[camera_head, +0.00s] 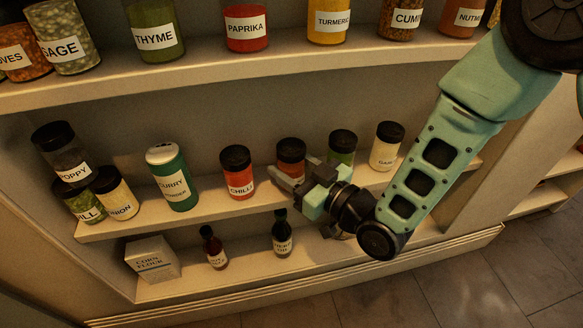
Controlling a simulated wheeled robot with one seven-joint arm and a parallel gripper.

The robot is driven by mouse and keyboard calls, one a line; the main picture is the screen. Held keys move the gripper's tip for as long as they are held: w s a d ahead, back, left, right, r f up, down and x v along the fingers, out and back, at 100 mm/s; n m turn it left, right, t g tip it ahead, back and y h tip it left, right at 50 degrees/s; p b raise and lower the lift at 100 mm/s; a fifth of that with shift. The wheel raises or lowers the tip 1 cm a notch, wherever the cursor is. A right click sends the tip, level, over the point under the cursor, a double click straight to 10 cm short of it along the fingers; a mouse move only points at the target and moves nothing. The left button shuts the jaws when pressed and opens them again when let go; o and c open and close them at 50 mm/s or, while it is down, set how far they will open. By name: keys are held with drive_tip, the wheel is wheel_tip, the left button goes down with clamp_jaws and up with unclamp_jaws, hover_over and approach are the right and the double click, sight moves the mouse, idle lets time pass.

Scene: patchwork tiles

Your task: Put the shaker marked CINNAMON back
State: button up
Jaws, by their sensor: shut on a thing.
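A shaker with a black lid and reddish-brown contents (291,152) stands upright on the middle shelf, between the CHILLI shaker (238,178) and a green shaker (342,143). My gripper (287,181) is in front of its lower part and shut on it. The gripper hides its label, so I cannot read whether it says CINNAMON. I see no CINNAMON label elsewhere. My gripper also hides the base of this shaker, so I cannot tell whether it touches the shelf.
CURRY POWDER (172,178), ONION (116,194) and POPPY (62,158) are to the left, a pale shaker (386,147) to the right. Labelled jars line the upper shelf (200,70). A CORN FLOUR box (153,259) and two dark bottles stand below.

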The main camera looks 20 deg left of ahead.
drive_tip(key=o, duration=1.1)
drive_tip(key=shift+r, duration=0.15)
drive_tip(key=p+v, duration=0.2)
drive_tip(key=v, duration=1)
